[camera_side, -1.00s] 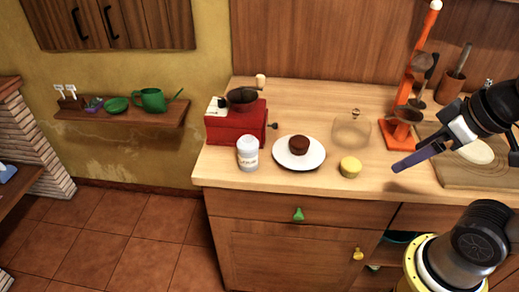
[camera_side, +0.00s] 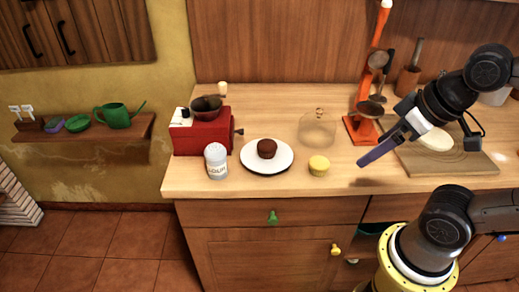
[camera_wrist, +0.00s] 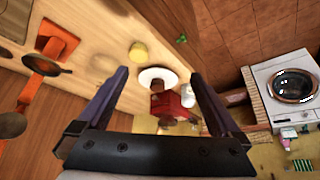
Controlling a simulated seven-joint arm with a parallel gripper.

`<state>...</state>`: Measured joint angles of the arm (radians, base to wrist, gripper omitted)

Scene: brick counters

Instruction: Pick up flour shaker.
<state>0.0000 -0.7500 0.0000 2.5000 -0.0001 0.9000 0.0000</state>
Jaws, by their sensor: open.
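The flour shaker (camera_side: 216,160) is a small white jar with a dotted top and a dark label. It stands upright near the counter's front edge, left of the white plate. My gripper (camera_side: 362,162) is well to its right, above the counter near the cutting board, apart from the shaker. In the wrist view my gripper (camera_wrist: 158,76) shows two spread fingers with nothing held between them.
The plate (camera_side: 248,167) with a brown cake and a yellow round tin (camera_side: 319,166) stand between shaker and gripper. A red grinder (camera_side: 202,136) is behind the shaker. A glass dome (camera_side: 318,130) and an orange stand (camera_side: 362,130) are farther back.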

